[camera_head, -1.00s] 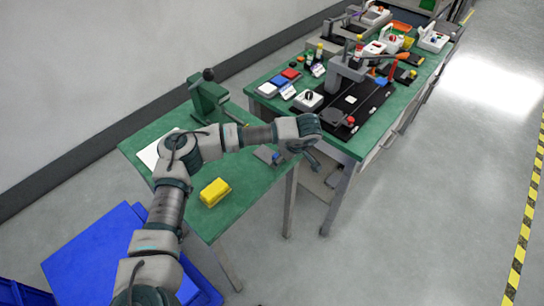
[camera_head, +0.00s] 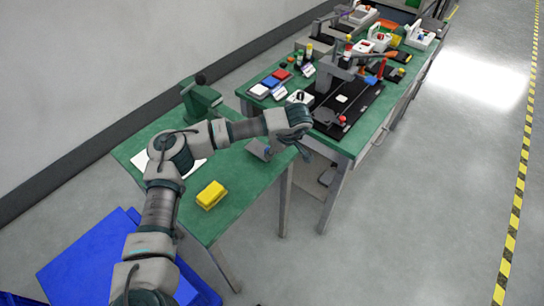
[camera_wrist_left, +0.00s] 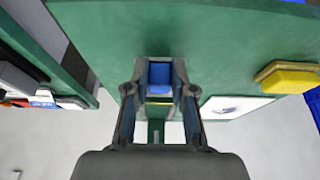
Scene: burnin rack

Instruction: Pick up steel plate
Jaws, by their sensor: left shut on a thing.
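My left gripper (camera_head: 302,148) is near the gap between the two green workbenches. No separate steel plate can be made out clearly. My right gripper is not in view.
The near green bench (camera_head: 235,185) bears a yellow box (camera_head: 211,195), a green vise (camera_head: 203,100) and a white sheet (camera_head: 196,165). The far bench (camera_head: 345,145) holds a black fixture board (camera_head: 357,108) and several small parts. Blue bins (camera_head: 95,255) stand at lower left. Floor at right is clear.

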